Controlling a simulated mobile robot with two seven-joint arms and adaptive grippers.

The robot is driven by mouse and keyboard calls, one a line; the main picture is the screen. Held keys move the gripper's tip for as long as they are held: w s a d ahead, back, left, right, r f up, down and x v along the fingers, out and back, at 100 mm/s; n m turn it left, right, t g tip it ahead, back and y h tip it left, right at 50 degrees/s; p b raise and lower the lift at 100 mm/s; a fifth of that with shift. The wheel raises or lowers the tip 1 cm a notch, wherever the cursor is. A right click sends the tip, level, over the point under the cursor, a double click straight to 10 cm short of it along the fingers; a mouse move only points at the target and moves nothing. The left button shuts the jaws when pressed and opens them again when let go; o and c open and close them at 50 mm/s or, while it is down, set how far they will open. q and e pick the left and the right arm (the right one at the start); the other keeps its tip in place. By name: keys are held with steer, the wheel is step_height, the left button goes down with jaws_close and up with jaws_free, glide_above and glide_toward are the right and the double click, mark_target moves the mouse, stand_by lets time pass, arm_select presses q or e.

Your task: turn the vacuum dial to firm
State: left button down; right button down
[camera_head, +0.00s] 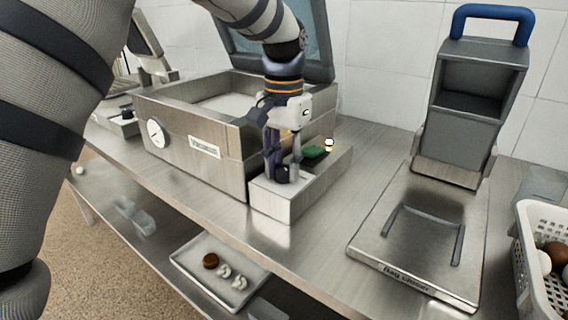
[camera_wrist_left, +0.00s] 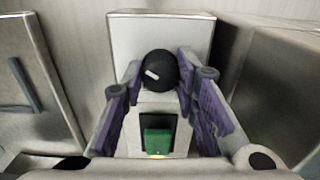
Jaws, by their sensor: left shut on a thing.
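The vacuum dial (camera_wrist_left: 160,68) is a round black knob with a short white mark, on the steel control box (camera_head: 273,204) at the right of the vacuum machine (camera_head: 222,172). In the left wrist view the mark lies on the knob's left part. My left gripper (camera_head: 279,173) points down over the box and is shut on the dial, its purple pads on either side. In the head view the fingers hide most of the dial. No setting labels are readable. My right gripper is not in view.
A green switch (camera_wrist_left: 158,141) sits on the box close to the dial; it also shows in the head view (camera_head: 314,152). The machine's lid (camera_head: 318,50) stands open. A bag sealer (camera_head: 412,235) and a white perforated basket (camera_head: 541,285) stand to the right. A tray (camera_head: 190,272) lies below.

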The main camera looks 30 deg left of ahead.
mark_target(284, 167)
arm_select(q)
steer(key=shift+m, duration=1.4)
steer(key=c, duration=1.2)
jaws_free()
steer(key=shift+c, duration=0.2)
step_height(284, 167, up, 12)
